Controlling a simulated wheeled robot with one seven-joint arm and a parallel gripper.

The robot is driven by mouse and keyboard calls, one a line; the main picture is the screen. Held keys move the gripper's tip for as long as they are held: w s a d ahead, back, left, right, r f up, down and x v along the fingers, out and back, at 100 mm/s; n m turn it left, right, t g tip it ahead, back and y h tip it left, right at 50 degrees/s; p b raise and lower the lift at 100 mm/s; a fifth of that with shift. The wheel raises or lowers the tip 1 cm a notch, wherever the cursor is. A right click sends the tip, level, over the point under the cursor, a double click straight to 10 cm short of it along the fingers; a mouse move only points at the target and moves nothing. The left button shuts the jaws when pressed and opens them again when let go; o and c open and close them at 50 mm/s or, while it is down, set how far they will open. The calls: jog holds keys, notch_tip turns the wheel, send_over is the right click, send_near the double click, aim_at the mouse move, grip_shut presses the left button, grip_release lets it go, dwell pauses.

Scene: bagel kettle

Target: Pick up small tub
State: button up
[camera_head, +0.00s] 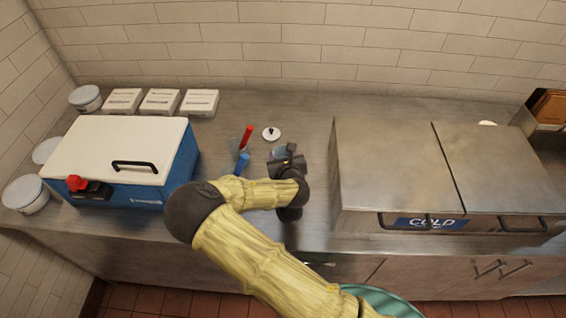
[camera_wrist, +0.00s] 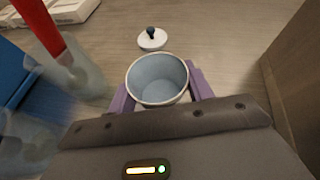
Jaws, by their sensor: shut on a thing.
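The small tub (camera_wrist: 157,82) is a round, light blue-grey open container. In the wrist view it sits between the purple fingers of my gripper (camera_wrist: 158,88), which are shut on it from both sides. Its inside looks empty. In the head view my gripper (camera_head: 286,155) is over the counter between the blue cooler and the steel cold unit, and it hides most of the tub (camera_head: 278,152). I cannot tell whether the tub touches the counter. A white lid with a dark knob (camera_wrist: 152,39) lies just beyond the tub; it also shows in the head view (camera_head: 271,133).
A red-handled tool (camera_head: 246,137) and a blue-handled one (camera_head: 242,164) stand in clear holders close left of my gripper. The blue cooler (camera_head: 180,165) is farther left, the steel cold unit (camera_head: 385,165) right. White boxes (camera_head: 160,101) line the back. The counter behind the lid is clear.

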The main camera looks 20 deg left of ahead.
notch_tip(320, 180, up, 6)
jog(key=shift+r+b, duration=0.2)
jog(key=shift+b, duration=0.25)
jog(key=shift+d+f, duration=0.1)
dwell(0.7)
